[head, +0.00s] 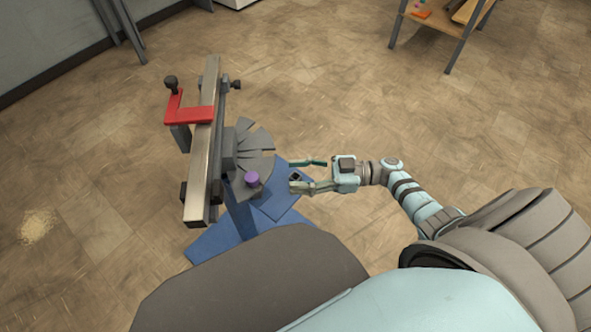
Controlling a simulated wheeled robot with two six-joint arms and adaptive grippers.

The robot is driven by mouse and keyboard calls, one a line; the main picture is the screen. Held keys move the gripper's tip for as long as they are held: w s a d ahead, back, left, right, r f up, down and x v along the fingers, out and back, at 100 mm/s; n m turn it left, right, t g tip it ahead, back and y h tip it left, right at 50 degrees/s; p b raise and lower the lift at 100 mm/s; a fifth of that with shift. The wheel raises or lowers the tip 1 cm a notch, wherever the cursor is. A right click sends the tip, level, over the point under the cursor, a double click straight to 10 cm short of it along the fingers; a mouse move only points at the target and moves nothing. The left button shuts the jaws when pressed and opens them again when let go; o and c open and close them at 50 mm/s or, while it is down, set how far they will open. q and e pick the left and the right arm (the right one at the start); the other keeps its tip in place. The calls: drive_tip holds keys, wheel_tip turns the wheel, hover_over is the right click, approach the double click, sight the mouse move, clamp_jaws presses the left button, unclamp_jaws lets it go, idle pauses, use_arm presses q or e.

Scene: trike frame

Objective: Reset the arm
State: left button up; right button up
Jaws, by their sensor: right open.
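My right arm (411,196) comes in from the right side of the head view. Its gripper (307,175) is open and empty, with its two fingers pointing left. The fingers are a short way right of a blue stand (240,222) that carries a grey fan-shaped part (252,150) and a purple knob (252,179). They look apart from it. My left gripper is not in view.
A long metal bar (204,140) lies on the stand's left side, with a red clamp (190,114) across it. A shelf table (440,25) stands at the top right. A sawdust-like pile (38,226) lies at left.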

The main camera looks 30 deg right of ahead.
drive_tip(key=w+d+f+m+t+h, duration=0.2)
drive_tip(key=w+d+f+t+h, duration=0.1)
drive_tip(key=w+d+t+h, duration=0.35)
drive_tip(key=s+d+f+m+g+h+p, duration=0.1)
drive_tip(key=s+d+f+m+h+p, duration=0.15)
drive_tip(key=d+f+h, duration=0.3)
drive_tip(key=s+d+f+m+g+h+p, duration=0.2)
drive_tip(key=d+f+m+h, duration=0.2)
drive_tip(key=f+h, duration=0.15)
drive_tip(key=s+a+f+m+g+p, duration=0.15)
drive_tip(key=s+f+g, duration=0.35)
drive_tip(key=s, duration=0.7)
drive_tip(key=s+a+f+m+g+p, duration=0.1)
drive_tip(key=s+a+f+g+p, duration=0.2)
drive_tip(key=s+f, duration=0.7)
drive_tip(key=s+a+r+g+p, duration=0.1)
drive_tip(key=s+a+r, duration=0.1)
drive_tip(key=s, duration=0.5)
drive_tip(key=s+a+r+m+g+p, duration=0.1)
drive_tip(key=s+a+r+p, duration=0.1)
drive_tip(key=s+a, duration=0.2)
drive_tip(key=s, duration=0.3)
drive_tip(key=shift+s+a+y, duration=0.2)
drive_tip(key=shift+a+y, duration=0.15)
drive_tip(key=shift+a, duration=0.05)
drive_tip(key=shift+r+g, duration=0.1)
drive_tip(key=shift+g, duration=0.15)
